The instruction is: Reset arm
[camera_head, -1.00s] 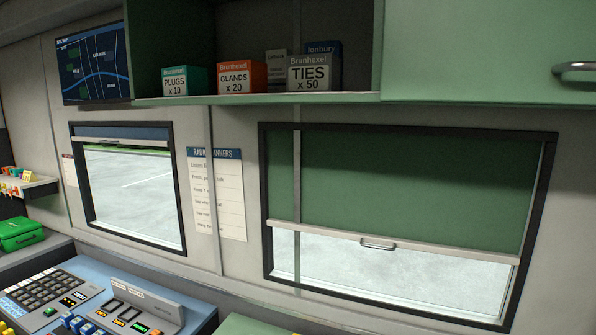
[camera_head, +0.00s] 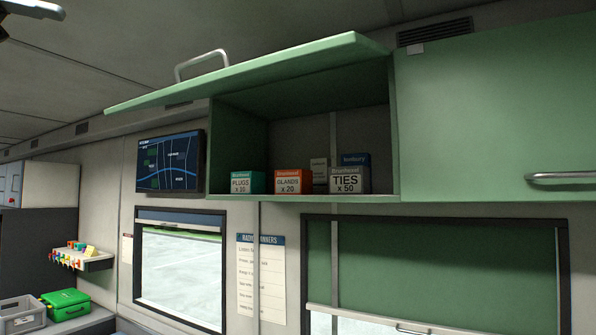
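A dark and grey part (camera_head: 36,10) pokes in at the top left corner, cut off by the picture's edge. It looks like the end of my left arm, with its fingers too cropped to read. It is apart from the raised green door (camera_head: 250,75) of the overhead cabinet. That door is swung up, with its metal handle (camera_head: 201,62) on the upper side. My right gripper is not in view.
The open cabinet holds boxes of plugs (camera_head: 247,182), glands (camera_head: 293,182) and ties (camera_head: 349,180). A closed green door (camera_head: 500,110) is on the right. A wall screen (camera_head: 169,162), green case (camera_head: 66,304) and grey crate (camera_head: 22,314) are at left.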

